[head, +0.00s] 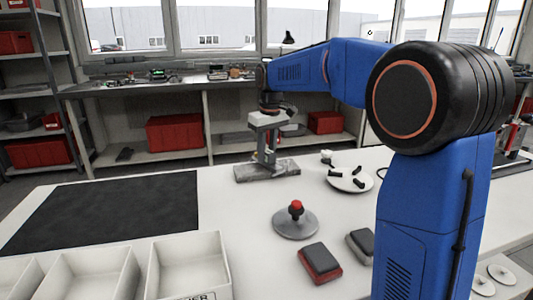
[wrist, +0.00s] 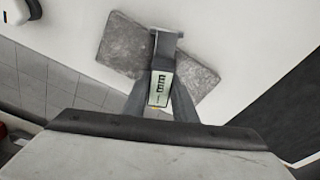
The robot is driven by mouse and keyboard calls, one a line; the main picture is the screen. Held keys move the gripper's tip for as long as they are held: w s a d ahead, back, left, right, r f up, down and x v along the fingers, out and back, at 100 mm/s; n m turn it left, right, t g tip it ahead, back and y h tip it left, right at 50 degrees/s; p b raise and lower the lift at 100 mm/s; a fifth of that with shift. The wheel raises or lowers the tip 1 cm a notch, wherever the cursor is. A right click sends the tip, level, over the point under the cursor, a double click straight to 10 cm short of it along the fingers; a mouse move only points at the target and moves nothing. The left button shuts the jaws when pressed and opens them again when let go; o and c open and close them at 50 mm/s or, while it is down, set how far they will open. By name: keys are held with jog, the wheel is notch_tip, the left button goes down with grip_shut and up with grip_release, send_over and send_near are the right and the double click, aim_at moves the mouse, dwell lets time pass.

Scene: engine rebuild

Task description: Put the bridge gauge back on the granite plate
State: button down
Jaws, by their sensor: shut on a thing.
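The granite plate (head: 285,169) is a grey mottled slab lying on the white table. In the wrist view its surface (wrist: 124,45) shows on both sides of the gauge. My gripper (head: 267,152) points straight down over the plate, fingers low and close to its top. It is shut on the bridge gauge (wrist: 165,60), a narrow grey piece with a pale, dark-marked label facing the wrist camera. The gauge lies across the middle of the plate in that view. I cannot tell whether its underside touches the plate. In the head view the fingers largely hide the gauge.
A white round dish (head: 350,180) with black pieces stands right of the plate. A grey disc with a red knob (head: 296,208) and a red-and-grey block (head: 320,263) are nearer. A black mat (head: 105,212) lies left, white bins (head: 190,266) in front. The table between mat and plate is clear.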

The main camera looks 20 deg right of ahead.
aim_at(269, 152)
jog(key=c, duration=1.4)
grip_release()
jog(key=shift+c, duration=0.2)
notch_tip(269, 152, up, 12)
jog(key=s, duration=0.1)
jog(key=shift+s+d, duration=0.15)
jog(key=shift+d, duration=0.15)
jog(key=shift+r, duration=0.1)
